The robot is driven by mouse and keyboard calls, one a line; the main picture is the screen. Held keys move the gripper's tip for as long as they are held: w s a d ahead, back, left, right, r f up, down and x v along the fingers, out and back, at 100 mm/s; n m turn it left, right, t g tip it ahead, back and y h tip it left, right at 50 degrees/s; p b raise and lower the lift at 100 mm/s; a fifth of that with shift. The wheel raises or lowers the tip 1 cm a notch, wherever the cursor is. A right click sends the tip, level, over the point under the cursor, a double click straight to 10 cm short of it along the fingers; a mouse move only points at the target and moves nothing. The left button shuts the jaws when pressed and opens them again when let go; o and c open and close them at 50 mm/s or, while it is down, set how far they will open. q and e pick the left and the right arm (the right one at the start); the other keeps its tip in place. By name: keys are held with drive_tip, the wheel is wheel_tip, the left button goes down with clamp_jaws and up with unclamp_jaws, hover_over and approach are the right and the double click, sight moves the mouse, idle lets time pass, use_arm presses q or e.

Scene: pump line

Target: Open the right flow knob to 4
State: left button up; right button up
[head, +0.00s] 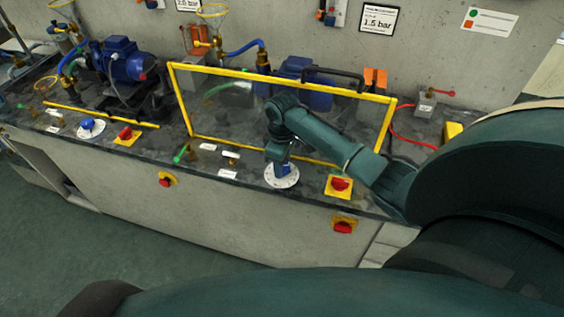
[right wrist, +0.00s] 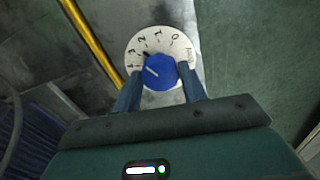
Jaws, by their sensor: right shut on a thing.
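The right flow knob is a blue knob (right wrist: 158,74) on a white dial (right wrist: 150,40) with printed numbers. In the head view the white dial (head: 282,180) lies on the dark bench top near its front edge. My right gripper (head: 282,166) comes down on it from above. In the right wrist view the gripper (right wrist: 160,78) has a finger on each side of the blue knob and is shut on it. The knob's white line points to the upper left, towards the higher numbers; its exact reading is too small to tell. My left gripper is not in view.
A yellow-framed clear panel (head: 230,70) stands behind the dial. A red knob on a yellow plate (head: 339,185) sits just right of it. Another blue knob (head: 88,125) and a blue pump (head: 122,62) are at the left. The floor in front is clear.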

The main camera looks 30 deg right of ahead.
drive_tip(key=n, duration=0.4)
drive_tip(key=shift+r+n, duration=0.1)
drive_tip(key=shift+n, duration=0.2)
drive_tip(key=n, duration=0.4)
drive_tip(key=shift+w, duration=0.1)
drive_tip(key=shift+n, duration=0.4)
drive_tip(key=o, duration=1)
wheel_tip(320, 180, up, 13)
drive_tip(key=shift+r+b, duration=0.1)
drive_tip(key=shift+b, duration=0.3)
